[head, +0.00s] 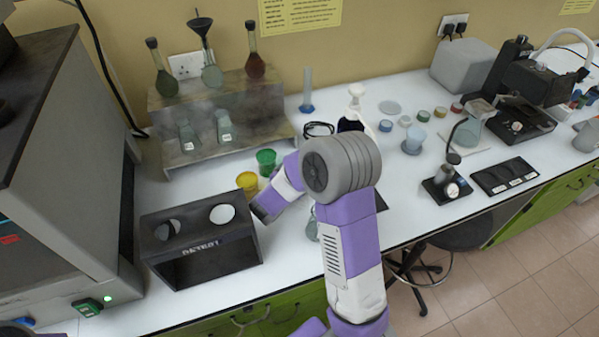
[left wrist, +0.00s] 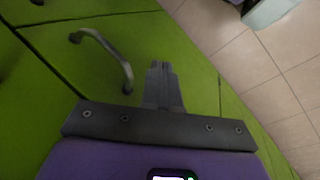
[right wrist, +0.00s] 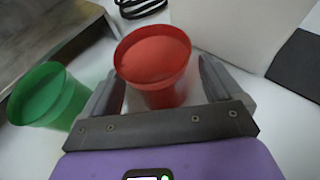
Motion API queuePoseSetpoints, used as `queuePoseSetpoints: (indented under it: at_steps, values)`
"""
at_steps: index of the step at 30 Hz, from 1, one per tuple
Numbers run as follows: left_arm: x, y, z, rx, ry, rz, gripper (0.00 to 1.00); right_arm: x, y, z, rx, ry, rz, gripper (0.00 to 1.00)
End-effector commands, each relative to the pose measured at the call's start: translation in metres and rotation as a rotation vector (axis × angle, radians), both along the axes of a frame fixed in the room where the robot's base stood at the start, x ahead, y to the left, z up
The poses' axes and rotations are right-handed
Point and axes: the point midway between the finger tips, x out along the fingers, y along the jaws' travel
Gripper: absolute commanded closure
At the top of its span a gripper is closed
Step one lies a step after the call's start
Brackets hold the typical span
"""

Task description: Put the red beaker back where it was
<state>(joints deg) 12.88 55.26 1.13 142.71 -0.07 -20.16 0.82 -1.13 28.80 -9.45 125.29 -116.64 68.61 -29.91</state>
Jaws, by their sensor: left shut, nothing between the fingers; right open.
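The red beaker (right wrist: 155,70) stands upright on the white bench in the right wrist view. My right gripper (right wrist: 157,82) is open, with one finger on either side of the beaker; I cannot tell whether they touch it. The green beaker (right wrist: 45,98) stands just left of the left finger. In the head view my right arm hides the red beaker, while the green beaker (head: 266,161) and yellow beaker (head: 247,182) show left of the arm. My left gripper (left wrist: 160,66) is shut and empty in front of green cabinet doors, below the bench.
A black holder (head: 205,245) with round holes stands at the front left. A metal rack (head: 225,125) with flasks is behind the beakers. A grey machine (head: 60,170) fills the left side. A dark bottle (head: 352,120) stands beyond my right arm. A cabinet handle (left wrist: 105,55) is near my left gripper.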

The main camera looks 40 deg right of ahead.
Motion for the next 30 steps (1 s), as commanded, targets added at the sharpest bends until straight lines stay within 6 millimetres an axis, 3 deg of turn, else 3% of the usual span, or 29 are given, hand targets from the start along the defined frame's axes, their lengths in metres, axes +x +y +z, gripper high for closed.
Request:
queuePoseSetpoints:
  at_steps: [5,16,21,30]
  values:
    - [0.000,0.000,0.007,0.000,0.000,0.000,1.00,0.000,0.000,0.020,0.000,-0.005,-0.001,0.07]
    - [0.000,0.000,0.030,0.000,0.000,0.000,1.00,0.000,0.000,0.088,0.000,-0.005,-0.001,0.07]
    - [0.000,0.000,0.033,0.000,0.000,0.000,1.00,0.000,0.000,0.099,0.000,-0.002,0.001,0.07]
    - [0.000,0.000,0.032,0.000,0.000,0.000,1.00,0.000,0.000,0.100,0.000,0.000,0.000,0.07]
